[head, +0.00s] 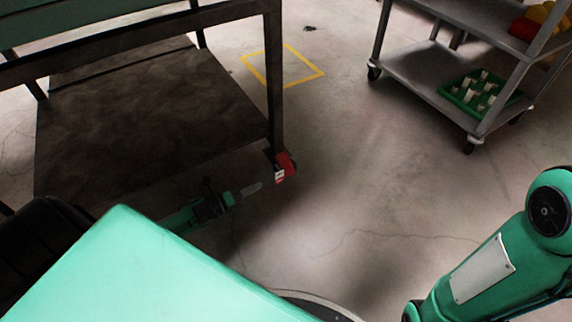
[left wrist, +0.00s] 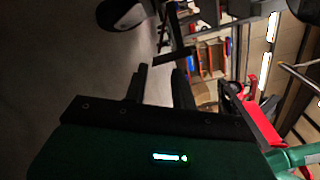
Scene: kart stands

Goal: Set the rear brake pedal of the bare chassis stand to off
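A dark metal stand (head: 274,70) with a broad lower shelf (head: 150,110) fills the upper left of the head view. A small red pedal (head: 286,168) with a white label sits at the foot of its near right leg. Whether it is up or down I cannot tell. My left gripper (head: 250,189) is low, just left of the pedal, pointing toward it, with a small gap visible. In the left wrist view its two dark fingers (left wrist: 160,84) stand apart with nothing between them. A red part (left wrist: 262,122) shows right of them; I cannot tell if it is the pedal. My right gripper is out of view.
A grey wheeled cart (head: 430,75) stands at the upper right, with a green tray (head: 480,92) of pale pieces on its lower shelf. A yellow square (head: 283,66) is marked on the floor. The floor between stand and cart is clear.

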